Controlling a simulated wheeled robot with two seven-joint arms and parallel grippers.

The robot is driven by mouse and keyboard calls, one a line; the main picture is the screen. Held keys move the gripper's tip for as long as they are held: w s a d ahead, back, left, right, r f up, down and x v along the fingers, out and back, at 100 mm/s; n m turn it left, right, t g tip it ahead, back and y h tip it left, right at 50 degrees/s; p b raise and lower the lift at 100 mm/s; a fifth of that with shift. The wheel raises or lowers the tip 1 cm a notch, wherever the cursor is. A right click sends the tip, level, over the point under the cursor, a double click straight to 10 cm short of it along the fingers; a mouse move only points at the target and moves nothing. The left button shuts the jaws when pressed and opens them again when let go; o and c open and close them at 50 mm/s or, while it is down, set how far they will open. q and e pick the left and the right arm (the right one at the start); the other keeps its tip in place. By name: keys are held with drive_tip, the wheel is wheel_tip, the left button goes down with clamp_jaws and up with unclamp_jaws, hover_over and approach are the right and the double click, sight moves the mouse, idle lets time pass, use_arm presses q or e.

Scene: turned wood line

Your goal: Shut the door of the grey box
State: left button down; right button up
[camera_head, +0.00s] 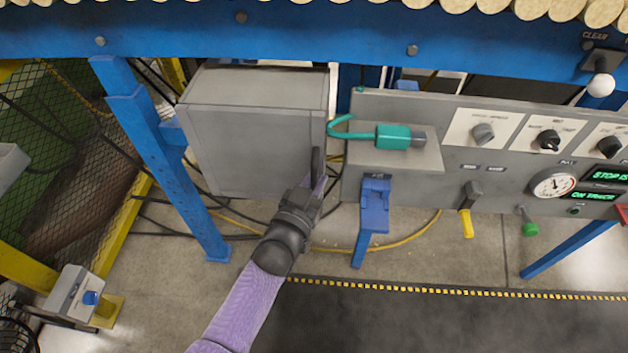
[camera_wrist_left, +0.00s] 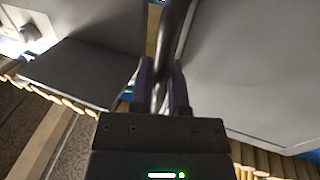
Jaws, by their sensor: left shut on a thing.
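The grey box (camera_head: 258,86) is mounted under the blue beam, left of the control panel. Its door (camera_head: 250,150) is the flat grey front face, which looks close to flush with the box; I cannot tell whether a small gap is left. A dark bar handle (camera_head: 318,158) is at the door's right edge. My left gripper (camera_head: 318,183) is at that handle, shut on it. In the left wrist view the handle (camera_wrist_left: 173,35) runs between the fingers (camera_wrist_left: 161,85), beside the grey door surface (camera_wrist_left: 245,60). My right gripper is not in view.
A teal padlock (camera_head: 393,136) lies on a grey ledge of the control panel (camera_head: 460,110), right of the box. A blue clamp-like part (camera_head: 375,205) hangs below. A blue post (camera_head: 160,160) stands at left, near a mesh fence (camera_head: 60,150). Cables run beneath the box.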

use_arm(q)
drive_tip(key=shift+w+r, duration=0.1)
drive_tip(key=shift+r, duration=0.1)
drive_tip(key=c, duration=0.6)
unclamp_jaws()
drive_tip(key=shift+d+f, duration=0.1)
drive_tip(key=shift+d, duration=0.05)
drive_tip(key=shift+c, duration=0.2)
drive_tip(key=p+v, duration=0.4)
drive_tip(key=v, duration=0.5)
drive_tip(key=shift+s+a, duration=0.25)
drive_tip(key=shift+s, duration=0.1)
